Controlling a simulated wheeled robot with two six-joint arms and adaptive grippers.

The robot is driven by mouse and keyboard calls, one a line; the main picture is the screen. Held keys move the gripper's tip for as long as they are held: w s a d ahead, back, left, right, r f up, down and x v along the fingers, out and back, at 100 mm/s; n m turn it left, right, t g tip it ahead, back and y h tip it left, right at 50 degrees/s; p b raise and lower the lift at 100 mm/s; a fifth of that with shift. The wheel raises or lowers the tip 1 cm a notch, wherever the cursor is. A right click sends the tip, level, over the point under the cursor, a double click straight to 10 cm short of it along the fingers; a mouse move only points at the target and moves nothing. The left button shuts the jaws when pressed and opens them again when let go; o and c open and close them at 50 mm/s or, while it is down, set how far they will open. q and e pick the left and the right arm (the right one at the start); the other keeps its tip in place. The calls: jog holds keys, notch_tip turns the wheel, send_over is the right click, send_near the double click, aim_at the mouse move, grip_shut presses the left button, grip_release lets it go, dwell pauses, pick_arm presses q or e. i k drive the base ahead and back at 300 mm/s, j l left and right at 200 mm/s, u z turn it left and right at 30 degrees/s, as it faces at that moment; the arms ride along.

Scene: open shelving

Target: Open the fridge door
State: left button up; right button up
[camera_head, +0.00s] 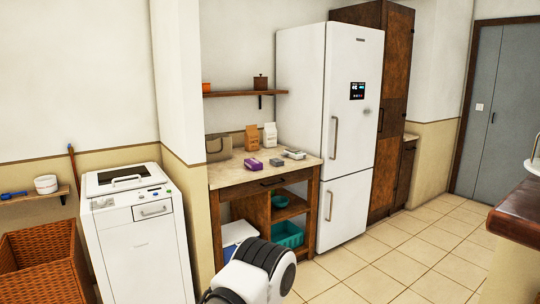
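The white fridge (292,90) stands upright at the middle of the view, against the wall. Its tall upper door (350,125) is shut and has a vertical bar handle (335,138) near its left edge and a small black display panel. The lower door (345,210) is shut too and has its own handle (329,205). A white and black part of my own arm shows at the bottom centre, well in front of the fridge and apart from it. Neither gripper shows in this view.
A wooden counter (232,173) with small boxes and bags stands left of the fridge. A white washing machine (140,245) and a wicker basket (45,265) are at the left. A dark counter (522,213) juts in at the right. The tiled floor (405,262) before the fridge is clear.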

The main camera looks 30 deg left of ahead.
aim_at(353, 62)
jog(key=i+j+u, duration=0.4)
jog(key=i, duration=0.4)
jog(key=i+u, duration=0.45)
jog(key=i, duration=0.35)
jog(key=i+z, duration=0.2)
jog(key=i, duration=0.4)
jog(key=i+z, duration=0.25)
jog(key=i, duration=0.35)
jog(key=i+j+z, duration=0.2)
jog(key=i, duration=0.4)
